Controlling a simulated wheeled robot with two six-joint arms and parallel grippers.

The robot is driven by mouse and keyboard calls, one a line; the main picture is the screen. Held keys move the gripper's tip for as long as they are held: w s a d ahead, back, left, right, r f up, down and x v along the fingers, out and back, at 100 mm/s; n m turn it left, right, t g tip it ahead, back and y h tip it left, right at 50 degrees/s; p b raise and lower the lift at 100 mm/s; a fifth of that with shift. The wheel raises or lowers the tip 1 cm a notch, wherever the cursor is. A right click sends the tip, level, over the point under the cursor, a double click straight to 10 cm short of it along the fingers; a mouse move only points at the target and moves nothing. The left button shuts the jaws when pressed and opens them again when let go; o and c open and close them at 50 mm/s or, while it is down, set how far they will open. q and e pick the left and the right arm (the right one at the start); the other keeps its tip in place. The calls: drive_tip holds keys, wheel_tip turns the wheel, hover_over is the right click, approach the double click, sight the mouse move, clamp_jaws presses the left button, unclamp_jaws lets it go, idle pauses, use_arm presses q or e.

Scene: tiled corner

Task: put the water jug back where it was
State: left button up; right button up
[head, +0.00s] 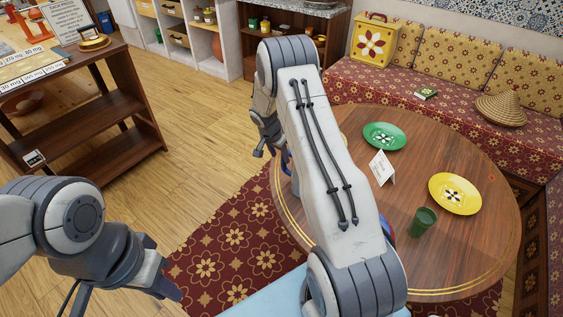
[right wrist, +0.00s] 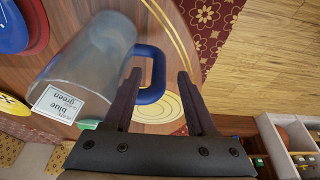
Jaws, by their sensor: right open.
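The water jug (right wrist: 90,55) is a clear, frosted vessel with a blue handle (right wrist: 152,97). In the right wrist view it is on or just above the round wooden table (right wrist: 135,14). My right gripper (right wrist: 157,75) is open, its fingers spread near the handle; I cannot tell whether they touch it. In the head view my right gripper (head: 265,145) is at the table's left edge. My right arm hides most of the jug there; a small blue patch (head: 286,164) shows beside it. My left gripper (head: 125,295) is low at the left, away from the table, its jaw opening unclear.
The table holds a green plate (head: 384,136), a yellow plate (head: 455,194), a green cup (head: 422,222) and a white folded card (head: 382,167). A pale yellow round patch (right wrist: 170,108) lies near the handle. A patterned bench (head: 400,90) stands behind; a dark shelf (head: 80,110) stands left.

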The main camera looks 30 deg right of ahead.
drive_tip(key=s+a+r+n+y, duration=0.1)
drive_tip(key=s+a+r+n, duration=0.15)
drive_tip(key=a+r, duration=0.5)
drive_tip(key=s+a+r+n, duration=0.2)
drive_tip(key=a+r+n, duration=0.1)
drive_tip(key=a+r, duration=0.45)
drive_tip(key=s+a+r+n+y, duration=0.1)
drive_tip(key=s+a+r+n, duration=0.35)
drive_tip(key=s+a, duration=0.6)
drive_tip(key=s+a+r+n, duration=0.1)
drive_tip(key=s+a+n, duration=0.1)
drive_tip(key=s, duration=0.5)
drive_tip(key=s+a+n+g+y, duration=0.1)
drive_tip(key=s+a+n, duration=0.1)
drive_tip(key=s+n, duration=0.3)
drive_tip(key=s+a+r+n+y, duration=0.1)
drive_tip(key=s+a+n, duration=0.1)
drive_tip(key=s, duration=0.6)
drive_tip(key=shift+s+a+r+n, duration=0.3)
drive_tip(key=shift+s+n, duration=0.05)
drive_tip(key=shift+n, duration=0.45)
drive_tip(key=shift+r, duration=0.3)
